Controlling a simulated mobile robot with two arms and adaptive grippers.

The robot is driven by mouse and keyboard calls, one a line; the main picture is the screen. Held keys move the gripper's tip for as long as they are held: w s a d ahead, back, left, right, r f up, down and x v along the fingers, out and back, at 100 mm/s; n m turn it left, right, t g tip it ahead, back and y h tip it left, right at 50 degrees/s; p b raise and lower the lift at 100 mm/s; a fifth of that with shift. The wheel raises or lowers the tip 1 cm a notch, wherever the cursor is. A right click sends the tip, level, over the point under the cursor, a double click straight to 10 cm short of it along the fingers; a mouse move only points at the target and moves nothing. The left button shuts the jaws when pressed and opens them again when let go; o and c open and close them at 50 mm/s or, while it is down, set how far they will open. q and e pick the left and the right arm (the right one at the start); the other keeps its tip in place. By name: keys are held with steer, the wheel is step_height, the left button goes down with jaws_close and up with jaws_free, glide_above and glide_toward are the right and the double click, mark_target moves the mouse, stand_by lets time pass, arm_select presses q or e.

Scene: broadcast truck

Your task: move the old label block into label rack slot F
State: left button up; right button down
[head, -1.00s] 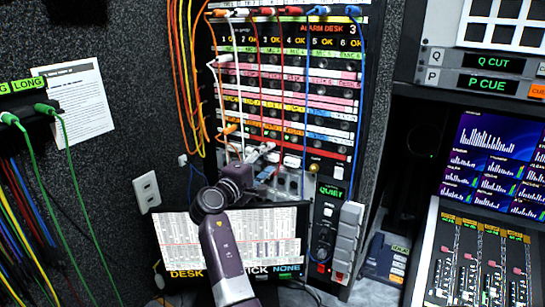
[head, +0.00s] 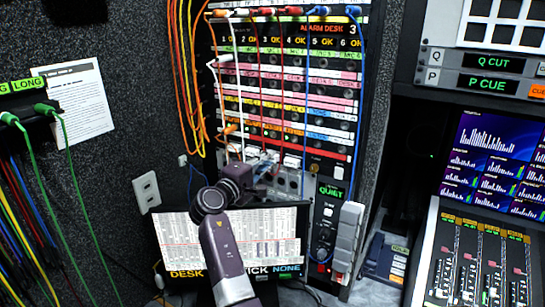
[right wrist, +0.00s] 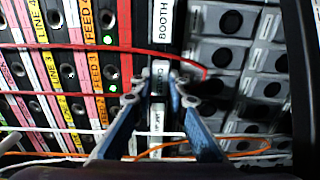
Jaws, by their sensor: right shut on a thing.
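My right gripper (head: 267,163) reaches up to the patch panel, at the strip below the red row. In the right wrist view, its two blue fingers (right wrist: 159,90) are closed on a small white label block (right wrist: 159,72) in line with the white label strip. The block's lettering is too small to read. A white label marked BOOTH (right wrist: 162,22) sits in the same strip, just beyond the fingertips. I cannot make out a slot marked F or tell whether the block is clear of the strip. My left gripper is out of view.
Red, white and orange cables cross the panel close to my right gripper. Grey modules with dark round holes (right wrist: 231,22) lie beside the strip. A grey block stack (head: 346,240) is on the right.

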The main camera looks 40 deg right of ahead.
steer(key=shift+a, duration=0.15)
steer(key=shift+v, duration=2.95)
steer(key=shift+v, duration=1.45)
steer(key=shift+s, duration=0.1)
